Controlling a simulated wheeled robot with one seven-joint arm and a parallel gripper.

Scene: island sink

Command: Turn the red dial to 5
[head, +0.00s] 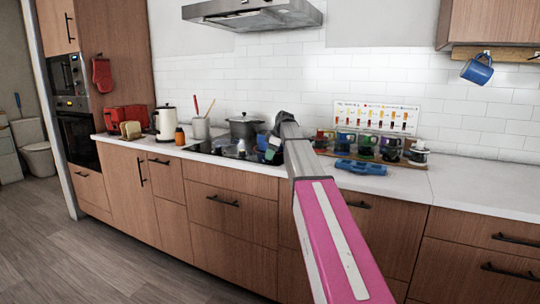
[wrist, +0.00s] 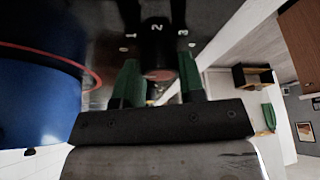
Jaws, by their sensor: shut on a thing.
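In the wrist view, the red dial (wrist: 158,74) shows its dull red end between the two green fingers of my gripper (wrist: 160,82). The fingers close on it from both sides. The dial is on a black surface (wrist: 105,25), where the numbers 1, 2 and 3 show in white just beyond it. Which number the dial points at cannot be told. In the head view, my gripper (head: 270,148) is down at the cooktop (head: 232,152), and my arm hides the dial.
A large blue pot (wrist: 38,105) stands close left of my gripper in the wrist view. In the head view, a grey pot (head: 245,128) stands on the cooktop. Several coffee mugs (head: 367,144) and a blue object (head: 361,167) are to the right. The right counter (head: 460,182) is clear.

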